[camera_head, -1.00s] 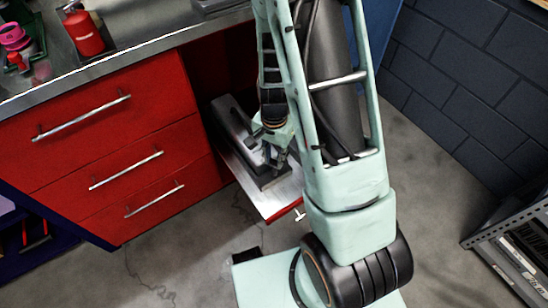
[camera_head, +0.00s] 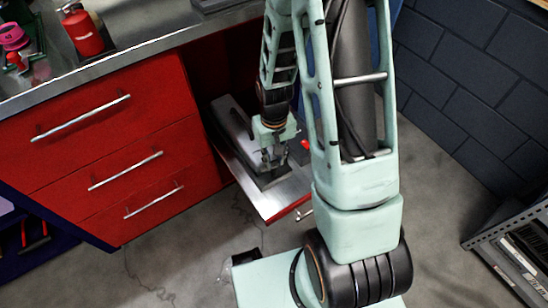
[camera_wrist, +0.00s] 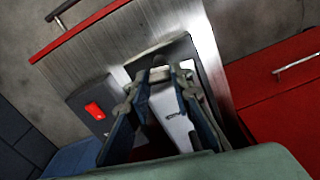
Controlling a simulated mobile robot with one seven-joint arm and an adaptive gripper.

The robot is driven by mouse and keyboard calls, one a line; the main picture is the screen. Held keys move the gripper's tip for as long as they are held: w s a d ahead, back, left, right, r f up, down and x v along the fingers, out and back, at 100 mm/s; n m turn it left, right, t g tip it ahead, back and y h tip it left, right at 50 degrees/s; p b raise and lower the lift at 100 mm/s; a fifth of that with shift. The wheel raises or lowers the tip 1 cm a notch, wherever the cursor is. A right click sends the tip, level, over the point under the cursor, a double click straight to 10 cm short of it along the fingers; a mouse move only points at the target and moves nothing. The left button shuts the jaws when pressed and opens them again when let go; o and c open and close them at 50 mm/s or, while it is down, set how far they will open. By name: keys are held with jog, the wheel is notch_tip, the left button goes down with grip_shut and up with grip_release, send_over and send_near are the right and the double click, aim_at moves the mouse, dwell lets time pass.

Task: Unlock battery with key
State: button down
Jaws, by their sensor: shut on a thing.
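A long silver-grey battery (camera_head: 229,113) lies in a dark holder on a metal shelf low beside the red drawers in the head view. Its pale casing (camera_wrist: 172,116) shows between my fingers in the wrist view. My gripper (camera_head: 270,166) points down over the front end of the battery's holder. In the wrist view my gripper's fingertips (camera_wrist: 164,74) are close together at that end, shut on the key, which is mostly hidden between them. I cannot tell whether the key is in the lock.
A dark unit with a red button (camera_wrist: 94,110) sits beside the holder. The metal shelf (camera_head: 276,202) has a red front edge and a handle. Red drawers (camera_head: 120,140) stand left and a brick wall (camera_head: 470,85) right. A grey rack (camera_head: 515,245) stands at far right.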

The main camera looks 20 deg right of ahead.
jog(key=shift+n, duration=0.9)
jog(key=c, duration=1.7)
grip_release()
notch_tip(320, 180, up, 12)
